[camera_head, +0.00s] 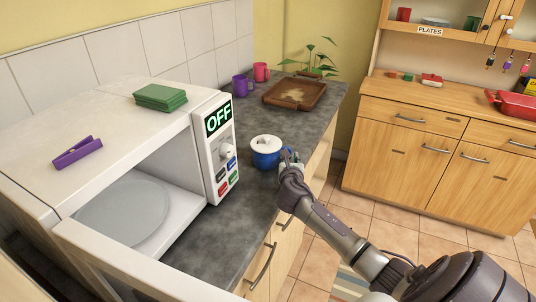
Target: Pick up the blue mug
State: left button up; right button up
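The blue mug (265,158) stands upright on the dark grey counter, just right of the microwave. Its top looks white, with a small dark spot; I cannot tell whether this is a lid or contents. My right gripper (289,158) is at the mug's right side, very close to it or touching. Its fingers are small and partly hidden, so I cannot tell whether they are open or closed on the mug. My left gripper is not in view.
The open microwave (212,182) bears green cloths (160,97) and a purple clip (78,152). A brown tray (295,93), purple mug (241,86), red mug (261,72) and plant (314,60) are farther back. Bare counter lies around the blue mug. A wooden cabinet (400,143) stands right.

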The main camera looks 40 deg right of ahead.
jog(key=shift+x, duration=1)
jog(key=shift+s, duration=0.1)
jog(key=shift+c, duration=0.3)
grip_shut()
jog(key=shift+r, duration=0.1)
